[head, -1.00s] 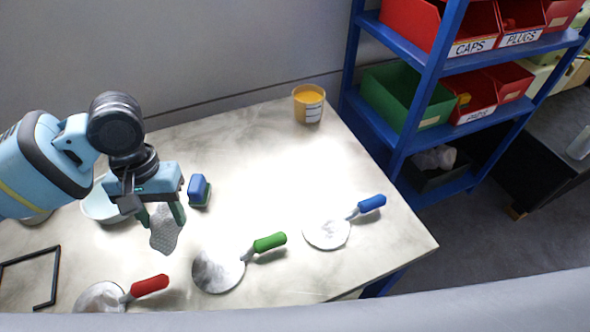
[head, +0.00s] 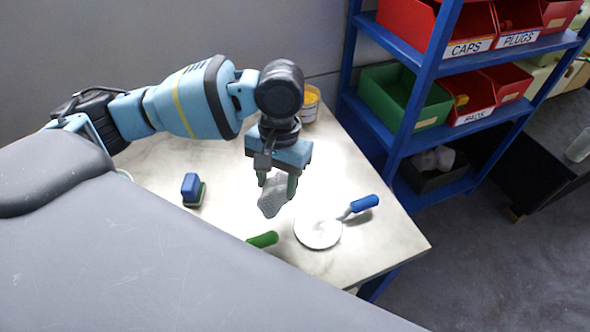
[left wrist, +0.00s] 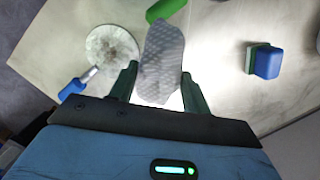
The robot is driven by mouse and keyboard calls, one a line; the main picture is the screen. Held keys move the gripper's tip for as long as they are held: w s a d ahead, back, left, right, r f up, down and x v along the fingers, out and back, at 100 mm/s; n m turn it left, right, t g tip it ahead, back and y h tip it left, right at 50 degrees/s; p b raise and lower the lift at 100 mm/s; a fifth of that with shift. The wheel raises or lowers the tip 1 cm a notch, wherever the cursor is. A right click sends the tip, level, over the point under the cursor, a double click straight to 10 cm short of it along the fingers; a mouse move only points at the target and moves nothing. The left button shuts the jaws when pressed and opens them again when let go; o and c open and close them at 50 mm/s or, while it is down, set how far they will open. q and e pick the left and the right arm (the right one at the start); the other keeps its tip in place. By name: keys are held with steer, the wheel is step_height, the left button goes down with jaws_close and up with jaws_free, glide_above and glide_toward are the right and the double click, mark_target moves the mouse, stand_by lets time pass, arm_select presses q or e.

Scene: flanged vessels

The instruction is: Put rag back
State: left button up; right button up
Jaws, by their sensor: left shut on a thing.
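The grey, textured rag (head: 273,199) hangs from my left gripper (head: 278,181), above the table beside the white disc with the blue handle. In the left wrist view the rag (left wrist: 162,62) lies between the two green fingers of the left gripper (left wrist: 158,78), which is shut on it. A dark bin (head: 437,181) on the lowest level of the blue shelf holds crumpled pale cloth (head: 432,159). My right gripper is not in view.
A round plate with a blue-handled tool (head: 364,204) lies near the table's right end. A green handle (head: 263,239), a blue block (head: 191,187) and an orange-topped cup (head: 310,100) are also on the table (head: 370,245). The blue shelf (head: 416,90) carries red bins (head: 409,22) and a green bin (head: 402,93).

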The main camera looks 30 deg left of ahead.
arm_select(q)
steer(key=shift+w, duration=0.2)
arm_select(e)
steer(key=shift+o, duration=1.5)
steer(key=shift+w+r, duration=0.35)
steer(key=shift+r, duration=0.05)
arm_select(q)
steer(key=w+a+r+n+t, duration=0.1)
steer(key=w+a+r+n, duration=0.1)
steer(key=w+a+n, duration=0.7)
steer(key=shift+n, duration=0.4)
steer(key=shift+w+d+f, duration=0.15)
steer(key=shift+w+f, duration=0.05)
steer(key=shift+f, duration=0.8)
steer(key=shift+w+d+f, duration=0.15)
steer(key=shift+w+f, duration=0.1)
steer(key=shift+f, duration=0.7)
steer(key=shift+w+d+f, duration=0.15)
steer(key=shift+w+f, duration=0.05)
steer(key=shift+f, duration=0.8)
step_height(320, 180, down, 4)
steer(key=shift+f+b, duration=0.25)
steer(key=shift+b, duration=0.1)
steer(key=shift+t, duration=0.3)
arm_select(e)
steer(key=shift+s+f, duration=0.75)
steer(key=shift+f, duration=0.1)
